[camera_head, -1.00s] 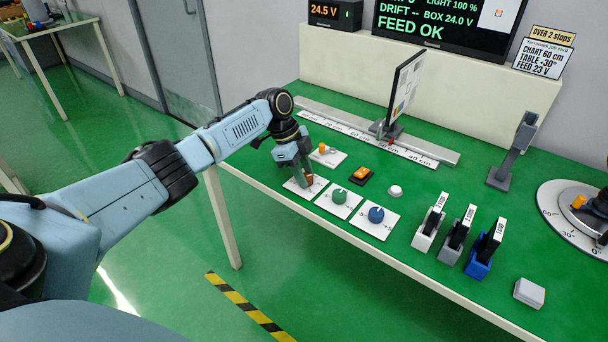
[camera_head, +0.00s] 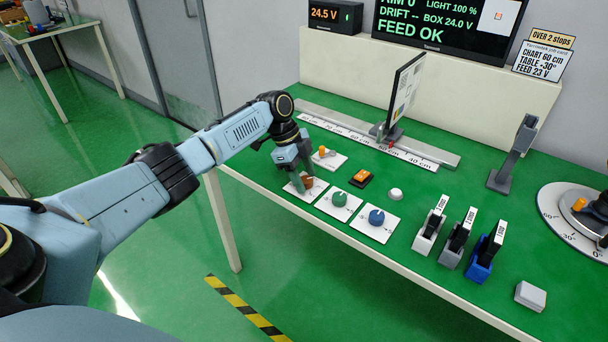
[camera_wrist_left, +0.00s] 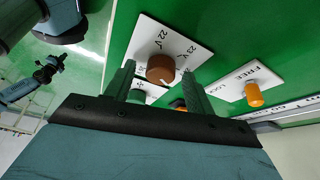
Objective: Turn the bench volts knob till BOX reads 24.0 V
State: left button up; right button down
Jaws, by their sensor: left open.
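The brown volts knob (camera_head: 308,182) sits on a white plate at the left end of the row of knobs. In the left wrist view the knob (camera_wrist_left: 161,69) has a white pointer mark, and its plate (camera_wrist_left: 150,38) carries 22 V and 23 V marks. My left gripper (camera_head: 300,183) is open over the plate, with its fingers on either side of the knob and apart. Whether they touch it I cannot tell. The small orange display (camera_head: 325,14) reads 24.5 V.
A green knob (camera_head: 339,198) and a blue knob (camera_head: 376,217) stand close to the right. An orange lever (camera_head: 322,151) on a FREE/LOCK plate is just behind. An orange-topped switch (camera_head: 361,177) and a white button (camera_head: 395,194) are nearby.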

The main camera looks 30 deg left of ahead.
pick_arm(q)
jog(key=shift+a+r, duration=0.15)
jog(key=shift+r, duration=0.25)
jog(key=p+v, duration=0.2)
jog(key=v, duration=1)
jog(key=shift+r, duration=0.2)
pick_arm(e)
jog(key=s, duration=0.6)
jog(key=shift+s+d+f, duration=0.25)
jog(key=shift+d, duration=0.15)
pick_arm(q)
jog(key=shift+a, duration=0.1)
